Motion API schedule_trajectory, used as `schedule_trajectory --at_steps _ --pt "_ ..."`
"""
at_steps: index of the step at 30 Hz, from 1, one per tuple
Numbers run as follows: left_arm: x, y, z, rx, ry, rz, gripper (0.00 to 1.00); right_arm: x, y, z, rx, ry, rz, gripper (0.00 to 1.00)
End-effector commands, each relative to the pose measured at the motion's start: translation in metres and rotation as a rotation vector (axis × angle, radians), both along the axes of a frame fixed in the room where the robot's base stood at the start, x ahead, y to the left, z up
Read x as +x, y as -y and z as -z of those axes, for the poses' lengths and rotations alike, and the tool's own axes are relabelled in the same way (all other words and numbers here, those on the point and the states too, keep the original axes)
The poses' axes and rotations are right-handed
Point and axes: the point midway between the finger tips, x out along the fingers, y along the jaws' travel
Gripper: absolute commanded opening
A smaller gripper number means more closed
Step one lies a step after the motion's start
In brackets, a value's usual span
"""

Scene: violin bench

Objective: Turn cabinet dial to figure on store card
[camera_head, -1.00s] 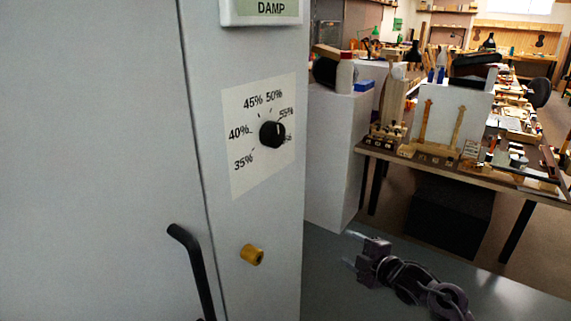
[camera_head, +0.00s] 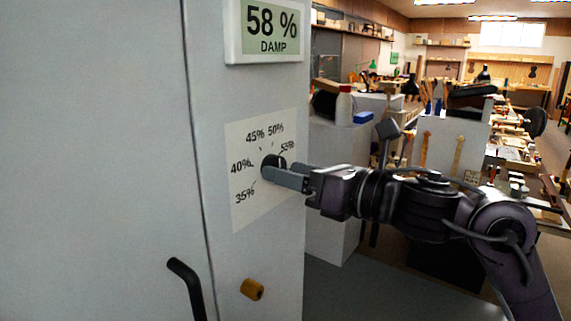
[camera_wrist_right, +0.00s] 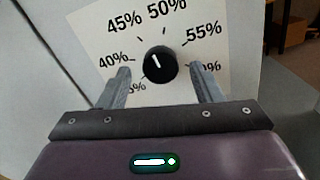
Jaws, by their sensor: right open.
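The black cabinet dial (camera_head: 269,161) sits on a white scale card (camera_head: 250,205) marked from 35% upward, on the grey cabinet's front. In the right wrist view, the dial (camera_wrist_right: 160,64) has a white pointer tilted up and left, between the 45% and 50% marks. My right gripper (camera_head: 281,172) is at the dial, its fingers pointing at the panel. The right wrist view shows its fingers (camera_wrist_right: 162,76) open, one on each side of the dial, with gaps visible. I cannot tell how deep they reach around it. No store card is recognisable. My left gripper is out of view.
A display (camera_head: 265,28) above the dial reads 58% DAMP. A brass-coloured knob (camera_head: 252,289) is below the dial, and a black door handle (camera_head: 188,287) is at lower left. A white stand (camera_head: 330,190) and cluttered workbenches are behind and to the right.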

Motion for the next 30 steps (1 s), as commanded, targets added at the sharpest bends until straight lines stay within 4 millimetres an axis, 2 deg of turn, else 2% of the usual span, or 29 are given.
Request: schedule_trajectory --at_steps 6,14,24,30 --pt "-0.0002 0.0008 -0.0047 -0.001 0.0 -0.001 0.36 0.0095 -0.0135 -0.0004 0.002 -0.001 0.0 0.59" --pt "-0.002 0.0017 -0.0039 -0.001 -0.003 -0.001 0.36 0.0103 -0.0139 0.0004 0.002 -0.001 0.001 0.58" --pt "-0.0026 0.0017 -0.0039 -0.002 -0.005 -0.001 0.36 0.0103 -0.0136 0.0003 0.002 -0.001 0.001 0.15" --pt "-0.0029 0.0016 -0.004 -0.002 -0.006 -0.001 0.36 0.0103 -0.0136 0.0003 0.01 -0.013 0.001 0.15"
